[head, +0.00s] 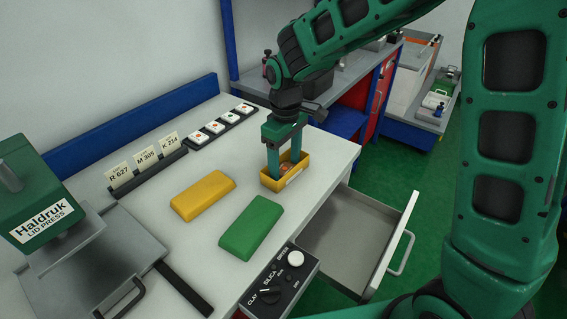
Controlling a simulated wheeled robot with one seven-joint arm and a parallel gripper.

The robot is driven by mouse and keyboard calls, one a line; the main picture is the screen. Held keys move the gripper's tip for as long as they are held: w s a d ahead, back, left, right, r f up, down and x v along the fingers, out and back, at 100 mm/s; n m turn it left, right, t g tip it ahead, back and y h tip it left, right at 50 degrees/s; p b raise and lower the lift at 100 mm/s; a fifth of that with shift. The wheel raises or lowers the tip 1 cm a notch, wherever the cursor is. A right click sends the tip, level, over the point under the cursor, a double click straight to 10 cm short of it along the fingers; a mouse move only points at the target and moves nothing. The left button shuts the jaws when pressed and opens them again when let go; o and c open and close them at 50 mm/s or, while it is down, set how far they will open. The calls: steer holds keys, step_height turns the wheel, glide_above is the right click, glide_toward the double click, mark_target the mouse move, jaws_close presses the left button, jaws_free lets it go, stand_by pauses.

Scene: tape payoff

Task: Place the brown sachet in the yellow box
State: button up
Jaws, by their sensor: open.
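The open yellow box (269,183) stands near the right edge of the white table. A small brown item, likely the brown sachet (288,168), shows inside it, partly hidden by my fingers. My gripper (284,165) points down over the box, its fingers apart and their tips at or inside the rim, one on each side of the brown item. I cannot tell whether the fingers touch it.
A yellow block or lid (203,195) and a green one (250,227) lie left and in front of the box. A lid press (45,210) stands left. A knobbed control box (279,282) and an open, empty-looking drawer (350,240) are at the front right.

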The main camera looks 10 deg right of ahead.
mark_target(285, 169)
step_height(285, 169, up, 12)
stand_by(0.4)
steer(key=s+d+m, duration=0.4)
steer(key=s+d, duration=0.1)
steer(key=d, duration=0.6)
steer(key=s+d+m, duration=0.4)
steer(key=s+d, duration=0.1)
steer(key=d, duration=0.6)
steer(key=s+d+f+m, duration=0.2)
steer(key=s+d+m, duration=0.1)
steer(key=s, duration=0.6)
steer(key=s+d+f+m, duration=0.2)
steer(key=s+d+m, duration=0.2)
steer(key=s, duration=0.5)
steer(key=shift+d, duration=1.05)
